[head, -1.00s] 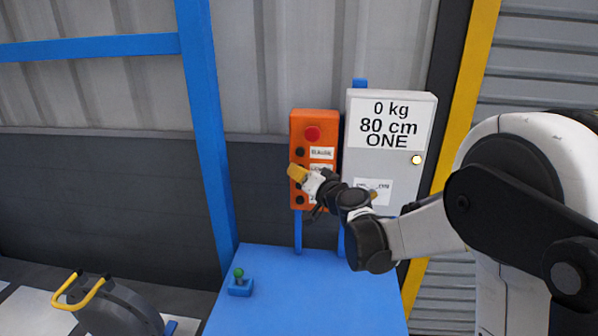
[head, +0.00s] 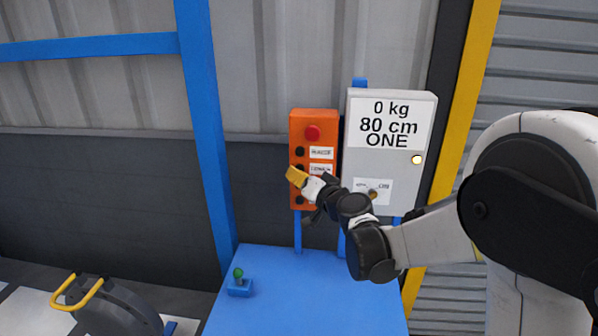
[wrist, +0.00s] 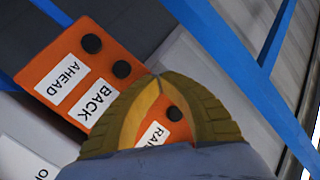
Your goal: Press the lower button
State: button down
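The orange control box (head: 329,128) hangs upright on a post, with a red button (head: 313,132) at its top and a column of black buttons below. The label beside the second black button (head: 299,168) seems to read LOWER. My gripper (head: 297,177) is shut and empty, its yellow fingertips in front of the column just below that button. In the wrist view the fingertips (wrist: 158,82) meet between the BACK button (wrist: 121,69) and the button by the partly covered RA… label (wrist: 173,113); they hide the spot between. I cannot tell whether they touch the box.
A grey cabinet (head: 413,150) with a "0 kg, 80 cm, ONE" sign and a lit lamp (head: 417,160) stands right of the box. Below is a blue surface (head: 300,290) with a small green-topped joystick (head: 239,280). A blue post (head: 205,130) rises at left.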

jog(key=s+a, duration=0.1)
jog(key=s, duration=0.5)
dwell(0.4)
jog(key=shift+w+a, duration=0.1)
jog(key=shift+a, duration=0.05)
jog(key=s+m+t+h+p, duration=0.2)
jog(key=s+m+h, duration=0.6)
jog(key=m, duration=1)
jog(key=h+p, duration=0.2)
jog(key=shift+d+f+t+h+p, duration=0.2)
jog(key=shift+f+t+h+p, duration=0.1)
jog(key=shift+f+h+p, duration=0.1)
jog(key=shift+w, duration=0.1)
